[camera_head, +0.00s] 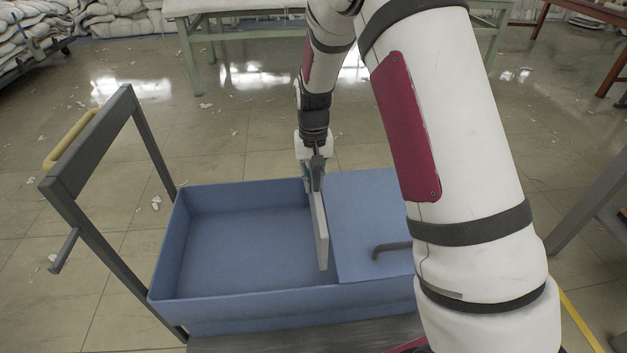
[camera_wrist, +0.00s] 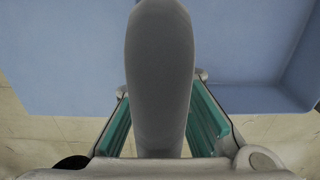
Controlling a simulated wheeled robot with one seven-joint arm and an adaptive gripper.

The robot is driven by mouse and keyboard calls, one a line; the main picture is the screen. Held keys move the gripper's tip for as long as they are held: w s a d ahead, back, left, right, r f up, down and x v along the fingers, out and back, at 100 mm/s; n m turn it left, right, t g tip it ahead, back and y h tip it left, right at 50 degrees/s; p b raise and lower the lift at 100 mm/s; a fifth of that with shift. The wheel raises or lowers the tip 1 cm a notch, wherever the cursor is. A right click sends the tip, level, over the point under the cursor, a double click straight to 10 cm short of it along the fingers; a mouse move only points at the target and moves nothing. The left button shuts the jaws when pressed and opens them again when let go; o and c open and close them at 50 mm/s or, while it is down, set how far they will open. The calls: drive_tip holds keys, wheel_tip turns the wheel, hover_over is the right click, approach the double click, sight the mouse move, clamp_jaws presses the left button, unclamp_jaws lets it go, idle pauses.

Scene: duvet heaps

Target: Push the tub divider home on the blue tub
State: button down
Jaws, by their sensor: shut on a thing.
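The blue tub (camera_head: 240,309) is a wide open box in the middle of the head view; its walls also show in the wrist view (camera_wrist: 60,50). The tub divider (camera_head: 321,238) is a thin light grey panel, seen nearly edge-on and roughly upright, beside the left edge of a flat blue surface. My gripper (camera_head: 314,178) is at its far upper end, shut on it. In the wrist view, a rounded grey part of the divider (camera_wrist: 159,75) stands between the teal finger pads. I cannot tell how deep the divider sits.
The flat blue surface (camera_head: 362,215) covers the tub's right part and bears a dark bent handle (camera_head: 390,248). My arm hides the tub's right end. A dark cart frame (camera_head: 68,185) with a yellow grip stands left. The tub's left compartment is empty. Pale scraps litter the floor.

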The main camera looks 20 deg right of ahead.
drive_tip(key=shift+f+b, duration=1.65)
drive_tip(key=shift+f, duration=1.25)
wheel_tip(320, 180, down, 11)
drive_tip(key=b, duration=0.6)
idle(4.0)
